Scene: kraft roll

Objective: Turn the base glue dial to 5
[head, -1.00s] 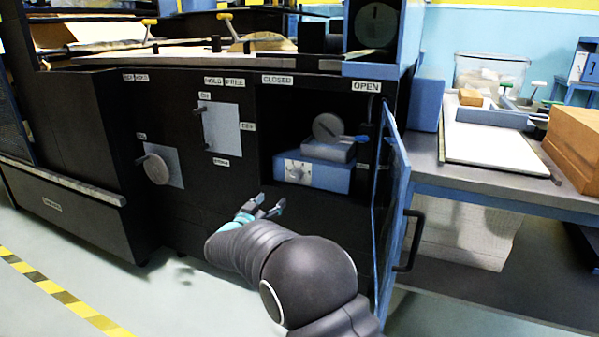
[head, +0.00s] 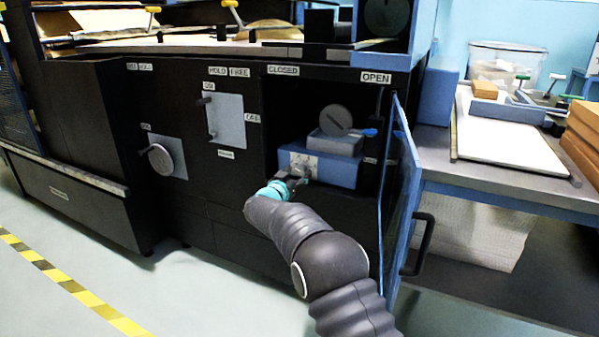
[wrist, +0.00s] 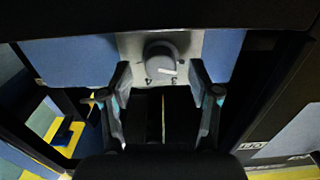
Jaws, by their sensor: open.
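The base glue dial is a round grey knob on a pale plate, fixed to the front of a blue box (head: 330,171) in the open cabinet bay. In the wrist view the dial (wrist: 160,56) is upper centre, with a white mark at its lower right, near the numeral 3. The numeral 4 shows to the left of the 3; the other numerals are hidden or unclear. My gripper (head: 298,180) is in front of the plate. In the wrist view my gripper (wrist: 160,72) is open, its fingertips left and right of the dial's lower edge, not closed on it.
A blue-edged door (head: 405,200) stands open at the right of the bay. A grey block with a round disc (head: 336,118) and blue lever (head: 369,132) sits above the box. Another round dial (head: 163,160) is on the panel to the left. Floor in front is clear.

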